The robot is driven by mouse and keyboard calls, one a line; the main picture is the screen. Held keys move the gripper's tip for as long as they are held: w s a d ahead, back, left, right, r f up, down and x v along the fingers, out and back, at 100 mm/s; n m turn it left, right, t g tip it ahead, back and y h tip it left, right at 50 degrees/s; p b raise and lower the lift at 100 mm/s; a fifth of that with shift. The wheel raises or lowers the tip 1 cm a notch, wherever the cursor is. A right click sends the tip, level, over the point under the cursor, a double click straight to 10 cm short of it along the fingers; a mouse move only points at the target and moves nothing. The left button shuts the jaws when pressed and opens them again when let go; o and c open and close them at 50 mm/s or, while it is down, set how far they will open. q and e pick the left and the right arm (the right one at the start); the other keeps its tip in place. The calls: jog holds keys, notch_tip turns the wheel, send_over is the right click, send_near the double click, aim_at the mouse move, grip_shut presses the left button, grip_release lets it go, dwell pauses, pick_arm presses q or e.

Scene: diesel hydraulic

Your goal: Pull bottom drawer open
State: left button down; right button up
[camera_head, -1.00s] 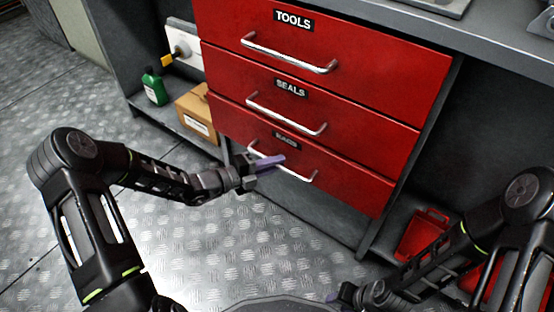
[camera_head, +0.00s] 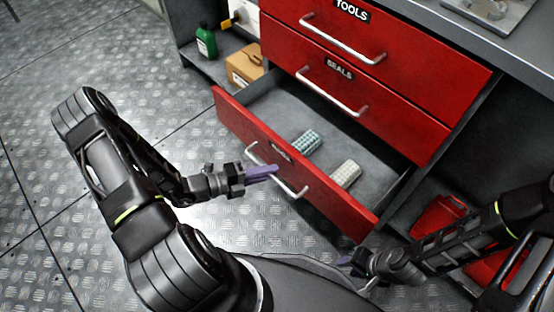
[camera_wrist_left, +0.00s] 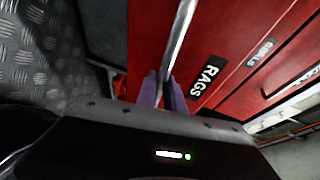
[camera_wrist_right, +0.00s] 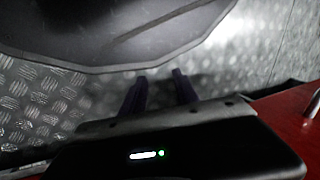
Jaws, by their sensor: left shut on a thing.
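The red bottom drawer (camera_head: 330,200) stands open, with its grey inside showing. Inside lie a teal patterned roll (camera_head: 306,141) and a cream patterned roll (camera_head: 346,174). My left gripper (camera_head: 262,173) is at the drawer's silver bar handle (camera_head: 290,187). In the left wrist view its purple fingers (camera_wrist_left: 163,92) are on both sides of the handle bar (camera_wrist_left: 178,40), shut on it, beside the RAGS label (camera_wrist_left: 208,78). My right gripper (camera_head: 348,262) is low at the right, away from the drawer handle. In the right wrist view its fingers (camera_wrist_right: 160,82) are apart with nothing between them.
The SEALS drawer (camera_head: 350,85) and the TOOLS drawer (camera_head: 375,35) above are closed. A cardboard box (camera_head: 244,65) and a green bottle (camera_head: 206,42) stand on a low shelf at the left. A red container (camera_head: 437,215) is at the lower right. Metal floor at the left is clear.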

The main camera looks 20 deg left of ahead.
pick_arm(q)
jog(key=shift+s+a, duration=0.15)
jog(key=shift+s, duration=0.3)
jog(key=c, duration=1.5)
grip_release()
jog(key=shift+o, duration=0.2)
jog(key=p+v, duration=0.1)
jog(key=v, duration=0.6)
jog(key=shift+s+a, duration=0.2)
jog(key=shift+a, duration=0.1)
jog(key=shift+r, duration=0.1)
